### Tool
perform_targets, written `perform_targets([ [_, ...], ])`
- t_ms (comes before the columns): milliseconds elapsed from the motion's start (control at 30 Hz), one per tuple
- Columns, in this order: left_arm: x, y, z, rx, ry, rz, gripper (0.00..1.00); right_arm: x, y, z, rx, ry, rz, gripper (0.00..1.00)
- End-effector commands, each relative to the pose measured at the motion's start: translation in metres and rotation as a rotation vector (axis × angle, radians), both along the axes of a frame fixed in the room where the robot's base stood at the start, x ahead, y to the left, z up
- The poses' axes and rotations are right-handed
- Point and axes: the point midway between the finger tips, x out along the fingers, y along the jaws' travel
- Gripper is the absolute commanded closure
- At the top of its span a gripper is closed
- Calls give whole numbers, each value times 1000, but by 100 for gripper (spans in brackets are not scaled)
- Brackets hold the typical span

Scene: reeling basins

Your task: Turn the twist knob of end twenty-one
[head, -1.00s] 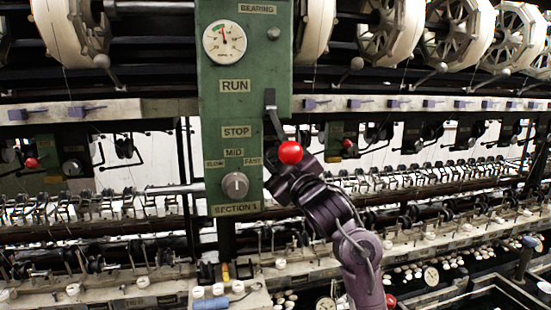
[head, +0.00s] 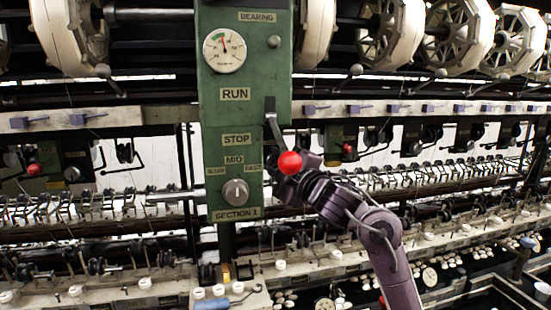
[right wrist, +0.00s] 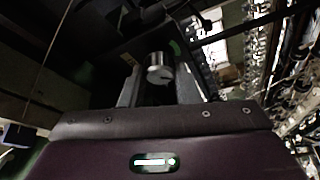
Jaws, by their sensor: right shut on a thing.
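My right gripper (head: 282,184) is at the right edge of the green panel, partly hidden behind the red ball (head: 290,163) of the panel's lever. In the right wrist view its two fingers (right wrist: 159,88) stand on either side of a short silver cylindrical knob (right wrist: 158,66) and are shut on it. In the head view this held knob is hidden. No label for end twenty-one can be read. My left gripper is not in view.
The green panel (head: 215,120) carries a gauge (head: 224,50) and a silver speed knob (head: 235,191). The lever (head: 272,118) hangs close to my right gripper. Smaller red-knobbed units (head: 34,169) stand farther back. Rails with thread guides run across both sides.

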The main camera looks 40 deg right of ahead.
Motion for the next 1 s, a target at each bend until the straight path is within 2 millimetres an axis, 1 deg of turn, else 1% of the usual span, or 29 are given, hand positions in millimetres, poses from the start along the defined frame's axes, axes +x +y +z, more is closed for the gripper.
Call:
perform_targets([
  [33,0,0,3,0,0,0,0,0,0,0,-46,30,0,94],
  [200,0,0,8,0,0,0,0,0,-1,0,-185,107,-1,94],
  [500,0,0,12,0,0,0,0,0,0,0,-392,221,1,94],
  [700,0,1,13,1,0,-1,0,0,0,-1,-483,271,2,94],
  [1000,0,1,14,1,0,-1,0,0,0,-1,-543,305,3,94],
])
